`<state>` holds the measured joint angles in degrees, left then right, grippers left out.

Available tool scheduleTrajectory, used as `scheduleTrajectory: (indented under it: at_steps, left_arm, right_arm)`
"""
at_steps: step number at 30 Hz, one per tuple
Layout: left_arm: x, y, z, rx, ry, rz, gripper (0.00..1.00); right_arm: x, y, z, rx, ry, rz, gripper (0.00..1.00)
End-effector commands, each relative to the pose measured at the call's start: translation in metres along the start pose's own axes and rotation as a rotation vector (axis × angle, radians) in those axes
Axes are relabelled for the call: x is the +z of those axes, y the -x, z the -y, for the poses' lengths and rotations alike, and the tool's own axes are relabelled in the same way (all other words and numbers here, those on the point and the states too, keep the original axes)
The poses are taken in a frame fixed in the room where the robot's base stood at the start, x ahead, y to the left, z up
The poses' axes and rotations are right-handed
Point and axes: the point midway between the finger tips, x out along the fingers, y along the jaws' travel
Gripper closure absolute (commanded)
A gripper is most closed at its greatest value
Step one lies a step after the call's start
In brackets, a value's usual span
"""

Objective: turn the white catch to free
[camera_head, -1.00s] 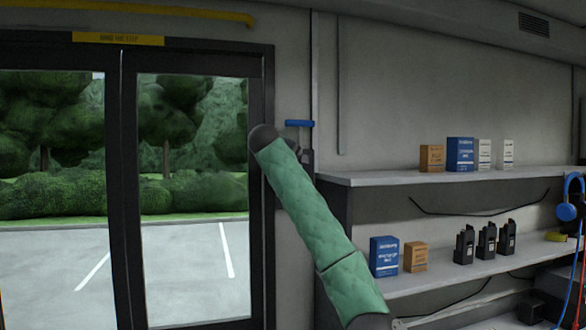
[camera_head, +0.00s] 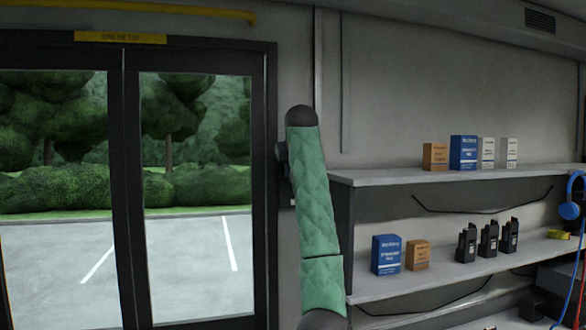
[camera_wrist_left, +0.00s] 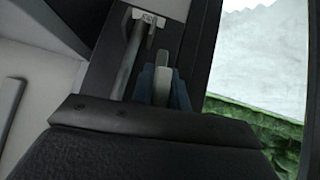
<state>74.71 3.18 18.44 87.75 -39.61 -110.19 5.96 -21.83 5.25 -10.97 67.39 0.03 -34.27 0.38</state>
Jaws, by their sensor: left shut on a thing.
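In the left wrist view, a pale grey-white piece, which looks like the white catch (camera_wrist_left: 162,63), stands between the two bluish fingers of my left gripper (camera_wrist_left: 161,84). The fingers are shut on it from both sides. My dark gripper body fills the bottom of that view and hides the base of the fingers. In the head view, my green-sleeved left arm stands almost upright between the door and the shelves. It hides the catch there, and only a dark part shows at its left side. My right gripper is not in view.
A dark-framed glass door (camera_head: 132,190) is just left of my arm. Shelves (camera_head: 440,177) with boxes and radios stand close on the right. In the left wrist view, a grey rod (camera_wrist_left: 126,60) with a white bracket (camera_wrist_left: 148,18) runs beside the fingers.

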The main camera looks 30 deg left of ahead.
Motion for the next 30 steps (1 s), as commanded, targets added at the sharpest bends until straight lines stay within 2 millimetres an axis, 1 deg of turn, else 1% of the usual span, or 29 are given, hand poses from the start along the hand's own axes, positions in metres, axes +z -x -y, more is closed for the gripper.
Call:
scheduleTrajectory:
  at_steps: [5, 12, 24, 25, 27, 28, 30]
  left_arm:
    - [-0.003, 0.002, 0.001, -0.052, -0.052, -0.005, 1.0]
    - [-0.002, 0.002, 0.001, -0.082, -0.083, -0.004, 1.0]
    - [-0.002, 0.002, 0.002, -0.085, -0.087, -0.005, 1.0]
    - [-0.002, 0.002, 0.002, -0.085, -0.087, -0.005, 0.82]
    - [-0.002, 0.002, 0.002, -0.085, -0.087, -0.005, 0.68]
    - [-0.002, 0.002, 0.002, -0.085, -0.087, -0.005, 0.64]
    - [-0.002, 0.002, 0.002, -0.085, -0.087, -0.004, 0.64]
  right_arm:
    - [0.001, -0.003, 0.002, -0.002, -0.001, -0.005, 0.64]
    - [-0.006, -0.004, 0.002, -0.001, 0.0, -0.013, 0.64]
    - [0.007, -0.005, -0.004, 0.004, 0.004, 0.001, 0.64]
    - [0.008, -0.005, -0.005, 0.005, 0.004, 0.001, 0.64]
    - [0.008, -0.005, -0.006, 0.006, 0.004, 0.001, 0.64]
    - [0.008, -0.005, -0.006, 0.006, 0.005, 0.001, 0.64]
    - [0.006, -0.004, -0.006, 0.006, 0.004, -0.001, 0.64]
